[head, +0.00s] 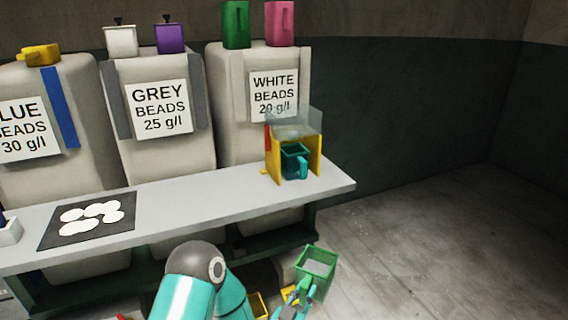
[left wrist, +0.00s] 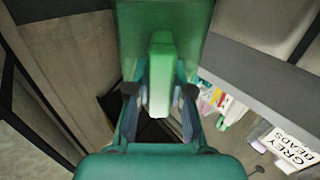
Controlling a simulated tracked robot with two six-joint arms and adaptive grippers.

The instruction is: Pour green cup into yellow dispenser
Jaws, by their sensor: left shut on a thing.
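The green cup (head: 315,263) is held in front of the table, at the lower middle of the head view, below table height. Its open top faces up and pale grey content shows inside. My left gripper (head: 297,292) is shut on its handle; the left wrist view shows the handle (left wrist: 160,75) between the two fingers and the cup body (left wrist: 190,22) beyond. The yellow dispenser (head: 271,158), with a clear hopper on top, stands near the right end of the table, up and left of the cup. A teal cup (head: 293,160) sits inside it. My right gripper is not in view.
The grey table (head: 190,205) carries a dark mat (head: 68,236) with white discs. Large bead bins stand behind it, labelled blue, grey (head: 160,108) and white (head: 274,94), with coloured cups on top. A yellow object (head: 258,306) is low beside my arm. The floor at right is clear.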

